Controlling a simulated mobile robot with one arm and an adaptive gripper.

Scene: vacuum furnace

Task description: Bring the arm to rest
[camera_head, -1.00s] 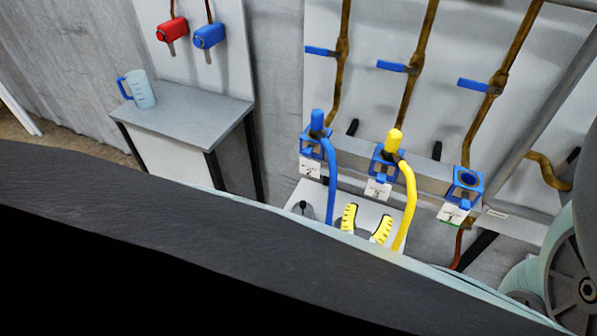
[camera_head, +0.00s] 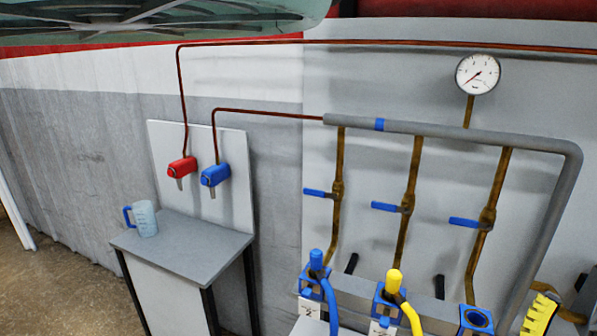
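One yellow ribbed piece with dark teeth, which looks like a finger of my gripper (camera_head: 539,315), shows at the lower right edge. It is cut off by the bottom of the picture. The other finger is not visible, so I cannot tell the opening or whether anything is held. It appears beside the rightmost blue socket (camera_head: 476,319) and in front of the brass pipework. Most of my arm is out of view.
A grey table (camera_head: 183,245) at left carries a measuring jug (camera_head: 145,219). Red (camera_head: 182,167) and blue (camera_head: 215,175) taps hang above it. A gauge (camera_head: 478,74), grey pipe (camera_head: 450,132), blue hose (camera_head: 330,300) and yellow hose (camera_head: 411,317) are at right. A pale green translucent body (camera_head: 150,22) spans the top left.

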